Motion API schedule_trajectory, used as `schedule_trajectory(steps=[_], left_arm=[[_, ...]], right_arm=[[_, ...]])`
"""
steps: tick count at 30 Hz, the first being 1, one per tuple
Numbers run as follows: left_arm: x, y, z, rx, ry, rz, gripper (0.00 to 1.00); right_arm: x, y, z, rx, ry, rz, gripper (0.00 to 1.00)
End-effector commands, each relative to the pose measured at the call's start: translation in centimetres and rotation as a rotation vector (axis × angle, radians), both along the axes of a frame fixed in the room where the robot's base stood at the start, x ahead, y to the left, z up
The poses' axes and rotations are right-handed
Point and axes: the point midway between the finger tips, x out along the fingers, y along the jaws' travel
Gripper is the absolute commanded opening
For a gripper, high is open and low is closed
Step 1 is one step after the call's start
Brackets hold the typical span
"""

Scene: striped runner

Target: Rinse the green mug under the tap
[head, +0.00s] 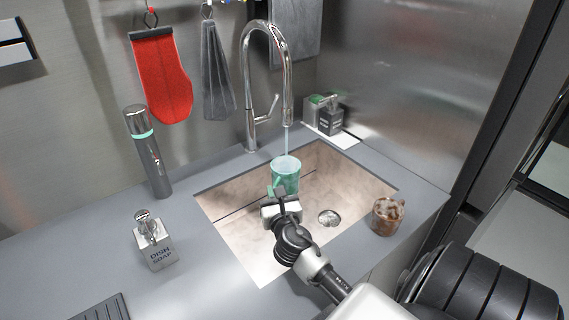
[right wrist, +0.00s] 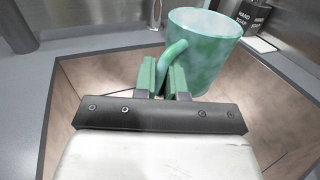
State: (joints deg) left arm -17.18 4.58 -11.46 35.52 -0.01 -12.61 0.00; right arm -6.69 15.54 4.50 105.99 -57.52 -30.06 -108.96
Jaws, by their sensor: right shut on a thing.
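The green mug (head: 286,176) is upright above the sink (head: 228,198), under the tap (head: 285,90). A thin stream of water runs from the spout down to the mug's opening. My right gripper (head: 279,194) is shut on the mug's handle. In the right wrist view the green jaw pads (right wrist: 162,78) close around the handle of the green mug (right wrist: 204,50). The inside of the mug is only partly visible. My left gripper is not in view.
A brown mug (head: 386,216) stands on the counter right of the sink. A dish soap bottle (head: 154,242) and a tall grey bottle (head: 147,152) stand at the left. A hand soap dispenser (head: 330,118) stands behind the sink. A red mitt (head: 161,76) hangs on the wall.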

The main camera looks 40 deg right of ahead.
Motion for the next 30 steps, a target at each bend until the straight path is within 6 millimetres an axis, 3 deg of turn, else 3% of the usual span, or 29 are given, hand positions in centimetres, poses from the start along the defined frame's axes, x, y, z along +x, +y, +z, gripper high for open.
schedule_trajectory(steps=[8, 24, 30], left_arm=[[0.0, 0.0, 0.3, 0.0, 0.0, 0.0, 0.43], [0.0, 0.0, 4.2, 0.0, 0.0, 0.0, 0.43], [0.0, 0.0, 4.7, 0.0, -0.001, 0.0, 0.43]], right_arm=[[-0.1, 0.1, 0.4, -0.002, -0.002, 0.001, 0.0], [-3.0, 2.9, 3.8, -0.002, -0.002, 0.001, 0.0], [-3.6, 3.4, 4.2, -0.001, -0.002, 0.0, 0.0]])
